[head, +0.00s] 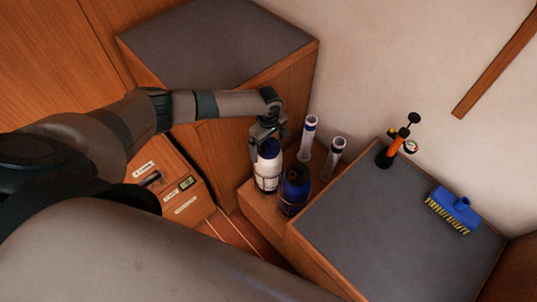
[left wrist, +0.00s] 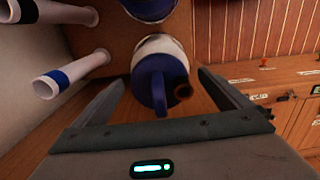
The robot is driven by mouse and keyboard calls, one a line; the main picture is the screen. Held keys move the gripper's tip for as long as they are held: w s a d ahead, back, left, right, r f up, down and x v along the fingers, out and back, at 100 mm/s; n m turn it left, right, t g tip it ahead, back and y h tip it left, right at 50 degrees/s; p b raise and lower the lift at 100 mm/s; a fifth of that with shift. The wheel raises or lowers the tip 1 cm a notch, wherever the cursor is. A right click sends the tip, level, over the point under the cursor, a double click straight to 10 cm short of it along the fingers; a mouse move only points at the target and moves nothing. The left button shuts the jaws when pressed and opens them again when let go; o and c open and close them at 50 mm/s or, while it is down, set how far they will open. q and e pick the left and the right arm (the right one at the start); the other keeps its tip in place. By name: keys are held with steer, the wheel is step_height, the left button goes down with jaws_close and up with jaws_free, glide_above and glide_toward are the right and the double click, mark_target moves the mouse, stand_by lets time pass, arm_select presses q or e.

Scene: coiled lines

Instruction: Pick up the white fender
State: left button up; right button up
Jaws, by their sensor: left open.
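The white fender (head: 267,177) stands upright in a low wooden bin beside the grey-topped locker. It has a white body and a blue top end. My left gripper (head: 267,138) is above it, pointing down at its blue end. In the left wrist view the fender (left wrist: 158,62) sits between and just beyond the tips of the open left gripper (left wrist: 160,80), with its blue loop facing the camera. I cannot tell whether a finger touches it. My right gripper is not in view.
A dark blue fender (head: 294,190) stands close beside the white one. A sprayer (head: 392,150) and a blue brush (head: 455,209) are on the right grey top (head: 375,235).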

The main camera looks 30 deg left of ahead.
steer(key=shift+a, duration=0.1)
arm_select(q)
steer(key=c, duration=2.2)
steer(key=shift+r, duration=0.2)
step_height(320, 180, up, 28)
steer(key=b, duration=0.3)
steer(key=shift+f, duration=0.1)
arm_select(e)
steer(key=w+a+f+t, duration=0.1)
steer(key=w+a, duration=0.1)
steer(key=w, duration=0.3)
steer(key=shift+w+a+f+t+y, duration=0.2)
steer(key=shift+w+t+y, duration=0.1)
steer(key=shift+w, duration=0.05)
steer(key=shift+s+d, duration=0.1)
